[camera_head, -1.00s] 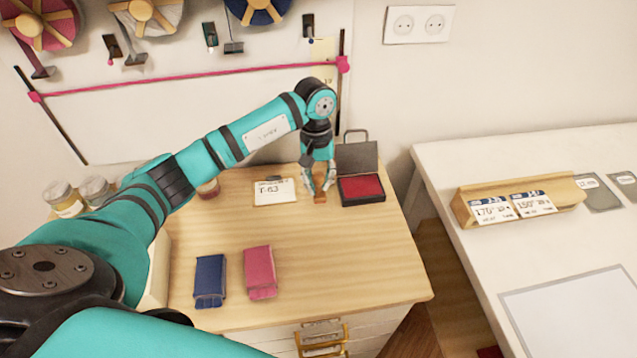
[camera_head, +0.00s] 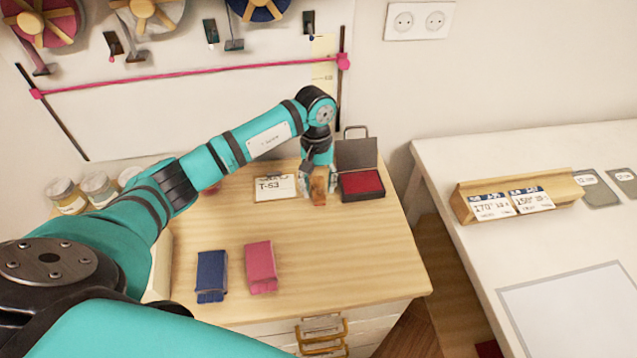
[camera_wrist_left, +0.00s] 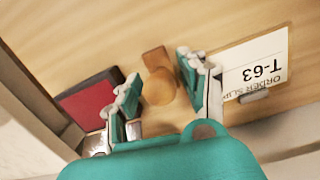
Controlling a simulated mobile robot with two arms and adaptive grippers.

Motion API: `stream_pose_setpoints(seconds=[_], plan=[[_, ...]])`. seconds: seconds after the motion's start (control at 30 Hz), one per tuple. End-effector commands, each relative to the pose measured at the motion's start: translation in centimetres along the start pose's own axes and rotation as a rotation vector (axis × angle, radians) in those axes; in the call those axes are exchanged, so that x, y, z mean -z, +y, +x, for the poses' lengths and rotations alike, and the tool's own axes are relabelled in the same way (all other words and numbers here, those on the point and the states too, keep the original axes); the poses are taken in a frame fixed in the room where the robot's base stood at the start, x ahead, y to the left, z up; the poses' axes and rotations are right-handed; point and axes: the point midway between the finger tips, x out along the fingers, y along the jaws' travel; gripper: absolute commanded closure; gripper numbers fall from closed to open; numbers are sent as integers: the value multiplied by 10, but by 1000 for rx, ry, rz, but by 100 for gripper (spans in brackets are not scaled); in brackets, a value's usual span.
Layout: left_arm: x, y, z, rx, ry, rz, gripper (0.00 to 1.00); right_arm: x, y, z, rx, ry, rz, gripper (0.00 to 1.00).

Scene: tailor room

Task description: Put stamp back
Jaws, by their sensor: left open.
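The wooden stamp (camera_head: 319,187) stands on the wooden table beside the ink pad, with a round knob and a rectangular base. In the left wrist view the stamp (camera_wrist_left: 158,86) shows between the fingers, with gaps on both sides. My left gripper (camera_head: 320,178) points down at it and is open, its fingers either side of the stamp. The open ink pad (camera_head: 361,184) has a red pad and a raised dark lid, just right of the gripper. My right gripper is not in view.
An order slip (camera_head: 275,188) marked T-63 lies left of the stamp. Blue (camera_head: 211,275) and pink (camera_head: 260,267) folded cloths lie nearer the front. Glass jars (camera_head: 68,196) stand at the back left. A white table (camera_head: 540,250) with a card holder (camera_head: 517,196) is at the right.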

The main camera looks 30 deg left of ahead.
Motion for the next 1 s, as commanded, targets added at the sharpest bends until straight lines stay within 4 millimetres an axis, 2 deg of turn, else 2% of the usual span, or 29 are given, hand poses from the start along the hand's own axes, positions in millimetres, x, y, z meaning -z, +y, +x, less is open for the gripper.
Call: stream_pose_setpoints(seconds=[0.13, 0.23, 0.5, 0.7, 0.83, 1.0], plan=[[0, 1, -6, -1, 1, 0, 57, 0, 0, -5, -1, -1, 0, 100], [2, 1, -18, -2, 6, 2, 57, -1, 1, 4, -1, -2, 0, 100], [2, 0, -76, -3, 7, 1, 57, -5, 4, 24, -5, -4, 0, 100], [1, 1, -109, -2, 4, 0, 57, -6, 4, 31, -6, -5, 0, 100], [0, 0, -120, -1, 1, 1, 57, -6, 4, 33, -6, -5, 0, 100], [0, 0, -123, 0, 0, 0, 57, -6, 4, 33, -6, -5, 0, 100]])
